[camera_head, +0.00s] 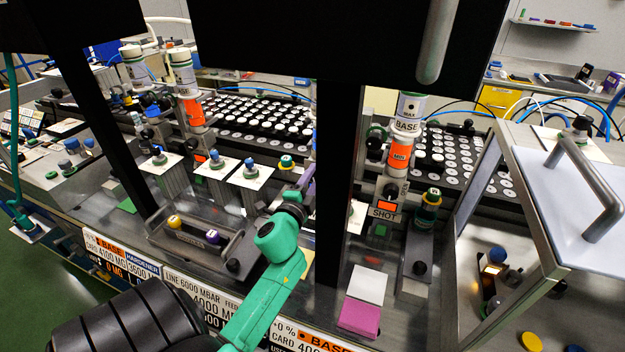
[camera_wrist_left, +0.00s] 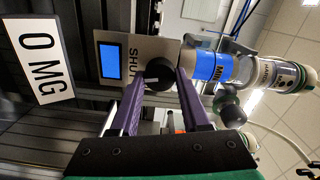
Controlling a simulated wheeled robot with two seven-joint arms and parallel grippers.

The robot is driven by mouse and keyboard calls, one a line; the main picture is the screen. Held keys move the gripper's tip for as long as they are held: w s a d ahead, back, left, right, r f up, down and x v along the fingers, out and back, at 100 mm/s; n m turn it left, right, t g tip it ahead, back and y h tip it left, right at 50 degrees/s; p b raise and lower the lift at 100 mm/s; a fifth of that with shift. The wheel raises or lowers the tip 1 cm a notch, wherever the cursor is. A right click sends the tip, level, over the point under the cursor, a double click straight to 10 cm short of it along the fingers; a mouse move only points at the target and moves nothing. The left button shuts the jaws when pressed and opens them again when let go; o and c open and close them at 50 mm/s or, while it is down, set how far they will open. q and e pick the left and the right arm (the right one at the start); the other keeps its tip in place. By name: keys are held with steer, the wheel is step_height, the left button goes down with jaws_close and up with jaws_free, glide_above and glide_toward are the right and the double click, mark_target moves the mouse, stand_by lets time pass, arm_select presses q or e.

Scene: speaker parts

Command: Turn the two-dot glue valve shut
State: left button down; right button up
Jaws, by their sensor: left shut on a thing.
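My left gripper (camera_wrist_left: 160,88) has its purple fingers shut on a black round valve knob (camera_wrist_left: 158,72). A short white mark on the knob lies roughly level in the left wrist view. The knob sits on a grey panel (camera_wrist_left: 117,50) with a lit blue display and lettering partly covered by the knob. A white cartridge with a blue band (camera_wrist_left: 212,68) is beside it. In the head view, the purple fingers of my left gripper (camera_head: 308,180) show beside a black post, which hides the knob. My right gripper is not in view.
A "0 MG" sign (camera_wrist_left: 42,53) stands near the panel. Other stations have orange-banded cartridges (camera_head: 400,150) and (camera_head: 193,112). A black post (camera_head: 340,170) stands close to my left wrist. A tray (camera_head: 200,246) holds yellow and purple knobs. A glass-sided box (camera_head: 545,215) is at right.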

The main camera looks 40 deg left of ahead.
arm_select(q)
steer(key=shift+a+r+m, duration=0.1)
steer(key=shift+r+m, duration=0.2)
steer(key=shift+m, duration=0.9)
steer(key=c, duration=0.6)
jaws_free()
steer(key=shift+w, duration=0.1)
steer(key=shift+o, duration=1.1)
steer(key=b+v, duration=0.4)
steer(key=v, duration=1)
steer(key=shift+f+b, duration=0.25)
steer(key=shift+b, duration=0.15)
